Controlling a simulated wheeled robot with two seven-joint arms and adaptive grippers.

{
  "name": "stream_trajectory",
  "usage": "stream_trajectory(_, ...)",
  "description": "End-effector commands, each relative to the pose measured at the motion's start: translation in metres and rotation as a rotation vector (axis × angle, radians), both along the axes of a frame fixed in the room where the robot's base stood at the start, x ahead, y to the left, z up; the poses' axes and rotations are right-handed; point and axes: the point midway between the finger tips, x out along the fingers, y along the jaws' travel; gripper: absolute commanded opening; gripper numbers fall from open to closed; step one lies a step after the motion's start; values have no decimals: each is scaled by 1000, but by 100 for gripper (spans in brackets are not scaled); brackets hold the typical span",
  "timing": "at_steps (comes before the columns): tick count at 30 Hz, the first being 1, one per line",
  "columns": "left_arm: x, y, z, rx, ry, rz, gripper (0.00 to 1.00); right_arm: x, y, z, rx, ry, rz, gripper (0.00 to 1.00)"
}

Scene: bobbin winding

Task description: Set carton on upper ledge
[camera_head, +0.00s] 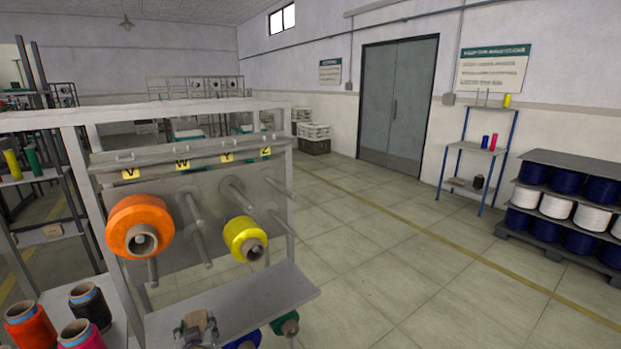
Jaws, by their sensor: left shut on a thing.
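My left gripper (197,326) shows at the bottom of the head view, in front of the lower grey shelf (265,300) of the bobbin rack. It is shut on a small brownish block, which looks like the carton; the fingers hide much of it, so its outline is unclear. The rack's white top rail (180,111) runs above, with a narrow ledge (190,151) under it that bears yellow letter tags. My right gripper is not in view.
Orange (135,218) and yellow (240,232) bobbins sit on pegs that stick out toward me; other pegs are bare. Several cones stand at lower left, such as a red one (30,328). A blue-legged stand (477,150) and spool pallets (570,160) are at right. The middle floor is clear.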

Motion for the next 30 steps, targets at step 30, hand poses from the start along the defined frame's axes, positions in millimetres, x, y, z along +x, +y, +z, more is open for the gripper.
stream_trajectory(30,-48,-84,-44,2,2,-434,26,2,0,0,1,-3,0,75)
